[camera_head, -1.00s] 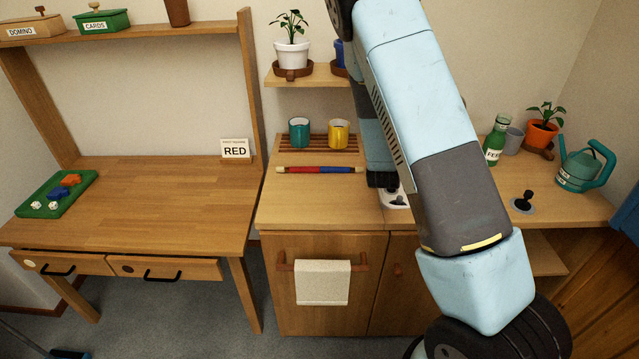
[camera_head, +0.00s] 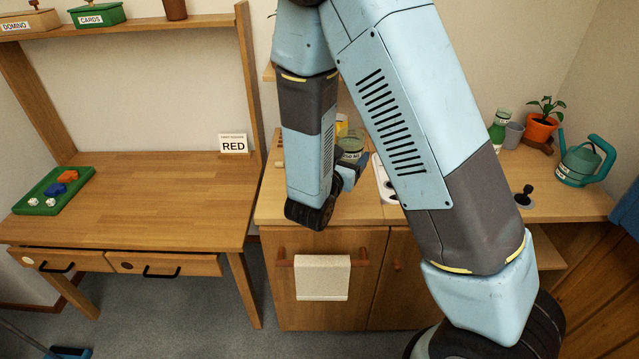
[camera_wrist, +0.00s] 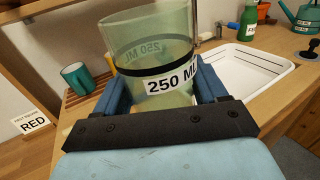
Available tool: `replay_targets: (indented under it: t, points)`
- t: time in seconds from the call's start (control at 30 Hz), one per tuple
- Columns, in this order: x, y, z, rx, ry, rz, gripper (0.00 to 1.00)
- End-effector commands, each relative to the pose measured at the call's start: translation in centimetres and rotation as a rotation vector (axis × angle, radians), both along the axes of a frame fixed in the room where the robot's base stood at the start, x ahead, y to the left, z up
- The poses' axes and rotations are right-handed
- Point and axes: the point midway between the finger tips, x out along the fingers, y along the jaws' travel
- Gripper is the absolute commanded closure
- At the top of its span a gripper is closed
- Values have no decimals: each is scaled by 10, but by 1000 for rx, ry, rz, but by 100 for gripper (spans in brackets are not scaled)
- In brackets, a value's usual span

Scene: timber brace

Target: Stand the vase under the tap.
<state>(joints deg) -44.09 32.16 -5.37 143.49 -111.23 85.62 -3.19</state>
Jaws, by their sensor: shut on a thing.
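A clear green glass vessel (camera_wrist: 150,60) with a black band and a "250 ML" label, which I take for the vase, stands roughly upright between my fingers in the wrist view. My gripper (camera_wrist: 165,95) is shut on it. In the head view its glass (camera_head: 351,147) shows partly, beside my gripper (camera_head: 346,172) over the middle counter. I cannot tell whether its base touches the counter. The white sink basin (camera_wrist: 245,68) is just right of the vessel; its edge (camera_head: 382,180) also shows in the head view. A thin upright rod (camera_wrist: 194,30) behind the vessel may be the tap.
A teal cup (camera_wrist: 77,79) stands on the slatted rack left of the vessel. A green bottle (camera_head: 498,130), grey cup (camera_head: 513,135), orange plant pot (camera_head: 541,131) and teal watering can (camera_head: 580,162) stand right. The counter's front edge is near my wrist.

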Motion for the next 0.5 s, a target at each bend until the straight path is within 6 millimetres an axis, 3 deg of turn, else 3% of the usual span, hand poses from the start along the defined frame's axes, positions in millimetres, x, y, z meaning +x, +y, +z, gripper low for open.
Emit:
replay_targets:
  t: [0.1,0.23,0.37,0.5]
  points:
    - [-30,11,4,1,0,-24,72]
    - [-47,14,6,0,-1,-44,72]
    - [-42,17,2,-1,-1,-52,72]
    - [-16,22,-10,1,-1,-53,72]
